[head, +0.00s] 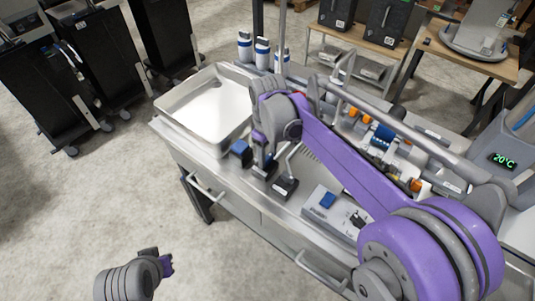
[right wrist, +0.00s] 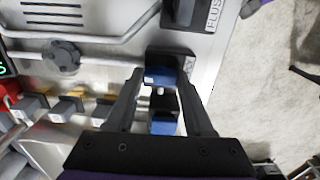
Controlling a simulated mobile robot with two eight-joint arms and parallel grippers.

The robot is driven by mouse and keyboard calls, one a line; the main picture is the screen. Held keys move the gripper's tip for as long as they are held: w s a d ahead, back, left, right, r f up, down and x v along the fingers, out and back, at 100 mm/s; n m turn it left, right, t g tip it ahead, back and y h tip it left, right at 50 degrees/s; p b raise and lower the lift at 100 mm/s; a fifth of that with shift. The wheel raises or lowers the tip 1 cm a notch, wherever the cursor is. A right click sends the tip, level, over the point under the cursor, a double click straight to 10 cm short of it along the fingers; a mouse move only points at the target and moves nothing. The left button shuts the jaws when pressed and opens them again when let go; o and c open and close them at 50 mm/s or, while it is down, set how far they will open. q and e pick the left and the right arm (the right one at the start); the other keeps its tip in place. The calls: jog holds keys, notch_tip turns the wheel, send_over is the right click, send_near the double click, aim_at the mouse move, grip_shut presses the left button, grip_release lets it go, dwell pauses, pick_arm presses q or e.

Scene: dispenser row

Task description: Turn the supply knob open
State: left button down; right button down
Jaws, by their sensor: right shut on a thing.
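My right gripper (head: 266,168) points down at the front part of the metal bench. In the right wrist view its two fingers (right wrist: 160,80) are shut on a blue knob (right wrist: 160,76), which I take as the supply knob. The knob sits on a black base (right wrist: 178,64) with a white label I cannot read fully. A second blue piece (right wrist: 163,123) shows between the fingers nearer the palm. In the head view the gripper hides the held knob. My left gripper (head: 166,265) hangs low over the floor, away from the bench; its jaw state is unclear.
A grey box with a blue button (head: 327,200) stands right of the gripper. An empty metal tray (head: 207,108) lies at the bench's left end. White bottles with blue bands (head: 262,53) stand behind. Pipes and orange fittings (right wrist: 70,106) crowd the panel. The floor in front is clear.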

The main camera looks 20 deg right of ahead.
aim_at(268, 157)
jog(key=shift+c, duration=1.4)
grip_release()
pick_arm(q)
jog(key=shift+w+r+p, duration=0.15)
jog(key=shift+r+p, duration=0.2)
jog(key=shift+r, duration=0.15)
pick_arm(e)
notch_tip(268, 157, up, 11)
jog(key=shift+f, duration=0.1)
